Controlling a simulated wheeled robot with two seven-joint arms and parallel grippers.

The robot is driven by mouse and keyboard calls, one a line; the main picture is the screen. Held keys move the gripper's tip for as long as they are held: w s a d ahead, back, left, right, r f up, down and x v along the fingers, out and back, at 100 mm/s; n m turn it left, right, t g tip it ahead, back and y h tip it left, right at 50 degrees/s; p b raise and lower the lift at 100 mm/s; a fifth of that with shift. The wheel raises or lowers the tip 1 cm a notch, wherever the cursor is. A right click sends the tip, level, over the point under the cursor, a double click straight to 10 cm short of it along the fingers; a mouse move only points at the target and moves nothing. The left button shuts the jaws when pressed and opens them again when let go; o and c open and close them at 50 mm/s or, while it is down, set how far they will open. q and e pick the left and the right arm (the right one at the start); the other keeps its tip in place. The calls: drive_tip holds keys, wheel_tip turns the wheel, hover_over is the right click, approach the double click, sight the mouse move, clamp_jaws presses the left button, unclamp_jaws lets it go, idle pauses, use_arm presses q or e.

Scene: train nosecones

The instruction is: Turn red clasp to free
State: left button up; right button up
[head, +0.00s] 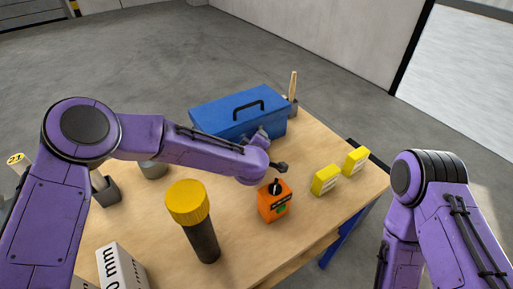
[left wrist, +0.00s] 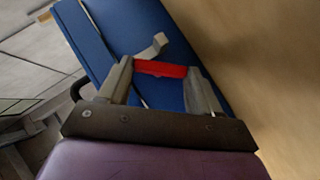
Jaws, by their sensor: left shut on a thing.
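A blue toolbox (head: 215,113) with a black handle stands at the far edge of the wooden table, and it fills the upper middle of the left wrist view (left wrist: 92,48). The red clasp (left wrist: 160,69) is on the toolbox's side in the left wrist view, between my left gripper's two grey fingers. My left gripper (head: 259,138) is at the toolbox's near right side and is shut on the red clasp. A small light grey piece (left wrist: 154,47) shows just beyond the clasp. The clasp is hidden in the head view. My right gripper is out of view.
An orange box (head: 273,208) with a black knob stands below my left wrist. Two yellow boxes (head: 325,180) (head: 356,161) sit to the right. A yellow-topped black flashlight (head: 203,242) stands nearer. A white box (head: 121,270) is at the front left. Bare table lies between them.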

use_arm(q)
drive_tip(key=shift+f, duration=0.15)
drive_tip(key=o, duration=0.9)
drive_tip(key=shift+o, duration=0.8)
drive_tip(key=shift+w+d, duration=0.1)
drive_tip(key=shift+r, duration=0.45)
drive_tip(key=w+r+b+v, duration=0.1)
drive_tip(key=r+v, duration=0.1)
drive_tip(key=v, duration=0.7)
drive_tip(key=w+r+b+v, duration=0.1)
drive_tip(key=r+b+v, duration=0.1)
drive_tip(key=v, duration=0.7)
drive_tip(key=shift+d, duration=0.55)
